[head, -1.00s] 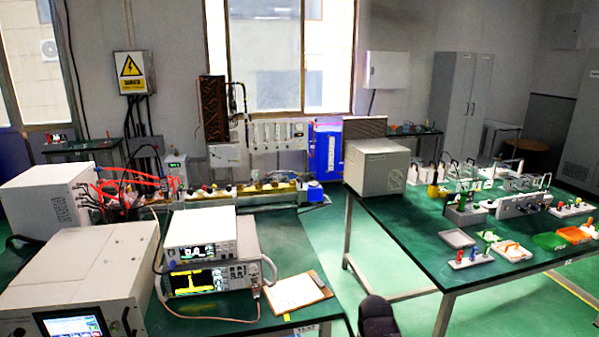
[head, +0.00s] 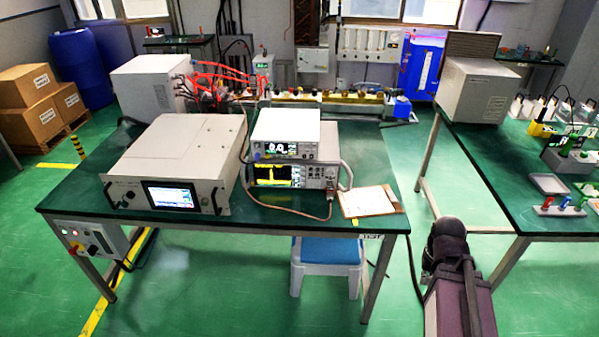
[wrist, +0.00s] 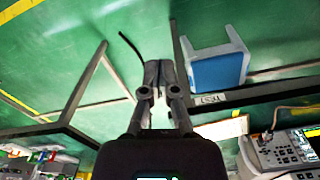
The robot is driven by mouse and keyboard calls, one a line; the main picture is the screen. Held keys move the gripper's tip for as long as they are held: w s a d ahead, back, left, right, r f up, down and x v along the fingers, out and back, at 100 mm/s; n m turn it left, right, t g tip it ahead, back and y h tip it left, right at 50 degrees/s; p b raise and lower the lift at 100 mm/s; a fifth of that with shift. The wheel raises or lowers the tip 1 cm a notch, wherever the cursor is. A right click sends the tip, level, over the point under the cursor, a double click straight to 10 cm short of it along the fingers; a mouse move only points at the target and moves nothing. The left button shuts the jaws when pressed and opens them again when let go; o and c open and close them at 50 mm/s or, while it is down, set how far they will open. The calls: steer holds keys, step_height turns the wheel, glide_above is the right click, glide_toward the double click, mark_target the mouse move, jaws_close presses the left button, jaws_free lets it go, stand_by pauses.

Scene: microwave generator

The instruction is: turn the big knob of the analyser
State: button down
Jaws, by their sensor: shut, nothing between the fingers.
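The analyser (head: 275,175) is the lower of two stacked instruments on the left green table; its screen has a yellow trace. Controls are to the right of the screen, but the big knob is too small to make out surely. The wrist view shows an instrument front with a screen and small knobs (wrist: 283,150) at the lower right, apart from my gripper. My gripper (wrist: 159,66) is shut and empty, pointing over the floor between the tables. It is not visible in the head view, where only a dark part of my arm shows at lower right.
A large grey box instrument (head: 175,160) stands left of the stack. A clipboard (head: 370,201) lies to its right. A blue-topped stool (head: 325,252) is under the table edge. A second table (head: 490,185) stands right, with green floor between.

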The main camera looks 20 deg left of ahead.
stand_by(0.4)
steer(key=c, duration=0.9)
jaws_free()
steer(key=shift+f, duration=0.1)
steer(key=o, duration=0.4)
steer(key=shift+w+f, duration=0.15)
steer(key=shift+w, duration=0.15)
steer(key=shift+c, duration=0.2)
steer(key=shift+o, duration=1.4)
steer(key=w+f+n+t+h+b, duration=0.3)
steer(key=w+n+t+b, duration=0.1)
steer(key=w, duration=0.5)
steer(key=shift+n+h+b, duration=0.3)
steer(key=shift+n+b, duration=0.5)
steer(key=shift+b, duration=0.15)
steer(key=w+a+r+n+t+y+b, duration=0.1)
steer(key=w+a+r+n+t+b, duration=0.1)
steer(key=w+a+n+t+b, duration=1.2)
steer(key=a+n+y, duration=0.7)
steer(key=a+n, duration=0.9)
steer(key=shift+w+a+f+n+g+b, duration=0.2)
steer(key=shift+w+a+n+g+b, duration=0.15)
steer(key=shift+w, duration=0.1)
